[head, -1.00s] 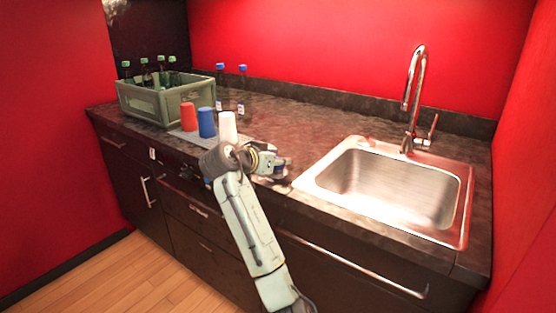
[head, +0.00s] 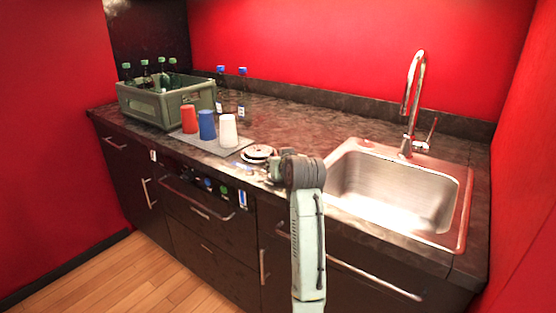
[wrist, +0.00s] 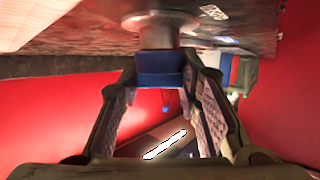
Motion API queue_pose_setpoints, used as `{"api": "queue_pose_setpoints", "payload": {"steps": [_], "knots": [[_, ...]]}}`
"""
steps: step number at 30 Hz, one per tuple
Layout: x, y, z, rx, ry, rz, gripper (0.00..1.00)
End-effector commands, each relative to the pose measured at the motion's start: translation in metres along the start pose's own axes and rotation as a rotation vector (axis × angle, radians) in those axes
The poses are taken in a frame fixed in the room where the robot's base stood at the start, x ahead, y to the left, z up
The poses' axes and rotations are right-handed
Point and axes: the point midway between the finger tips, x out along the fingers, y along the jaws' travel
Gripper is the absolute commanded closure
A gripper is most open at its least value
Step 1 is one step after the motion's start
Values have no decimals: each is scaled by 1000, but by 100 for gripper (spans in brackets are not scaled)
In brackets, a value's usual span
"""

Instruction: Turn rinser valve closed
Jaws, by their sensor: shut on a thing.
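The rinser (head: 258,153), a round disc with a pale rim, sits on the counter right of the cups. In the wrist view a blue valve knob (wrist: 160,68) sits on a grey metal stem with a wide flange against a dark surface. My gripper (wrist: 160,80) has one finger on each side of the blue knob and is shut on it. In the head view my gripper (head: 274,171) is at the counter's front edge beside the rinser, and my wrist hides the knob there.
A steel sink (head: 400,195) with a tall faucet (head: 410,110) is on the right. Red (head: 189,119), blue (head: 207,125) and white (head: 228,131) cups stand on a grey mat (head: 205,143). A bottle crate (head: 150,104) is behind them. Drawer handles (head: 375,278) stick out below.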

Motion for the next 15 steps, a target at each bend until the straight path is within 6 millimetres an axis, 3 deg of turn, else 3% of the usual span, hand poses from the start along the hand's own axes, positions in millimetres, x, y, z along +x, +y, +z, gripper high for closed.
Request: {"api": "queue_pose_setpoints", "payload": {"steps": [15], "knots": [[0,2,-1,-176,-1,-427,97]]}}
